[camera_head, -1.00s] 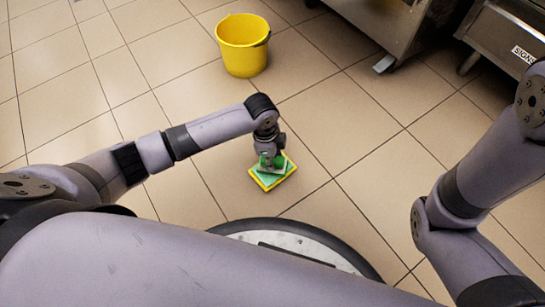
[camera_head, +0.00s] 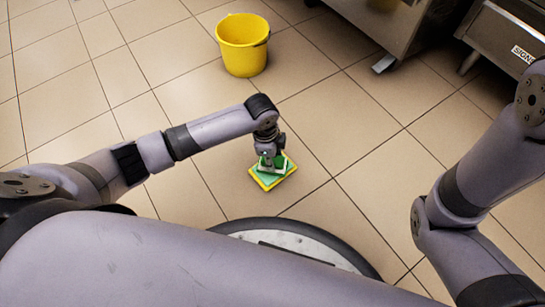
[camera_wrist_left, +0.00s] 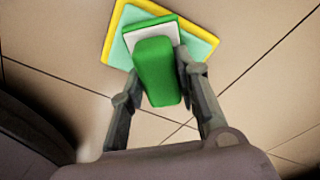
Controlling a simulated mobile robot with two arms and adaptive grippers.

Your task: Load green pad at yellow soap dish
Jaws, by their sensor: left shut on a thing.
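The yellow soap dish (camera_head: 254,177) lies on the floor in front of my base, with a light green inner surface. In the left wrist view its yellow rim (camera_wrist_left: 110,35) shows at the top. The green pad (camera_wrist_left: 155,66) has a tall green grip part and a white layer at its foot. My left gripper (camera_head: 270,158) is shut on the pad, with one finger on each side of its grip part in the left wrist view (camera_wrist_left: 160,78). The pad is over the dish's inner area; I cannot tell if they touch. My right gripper is out of view.
A yellow bucket (camera_head: 242,50) stands on the tiles farther back. A steel cabinet on casters (camera_head: 375,35) and another steel unit (camera_head: 505,55) stand at the upper right. The tiled floor around the dish is clear.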

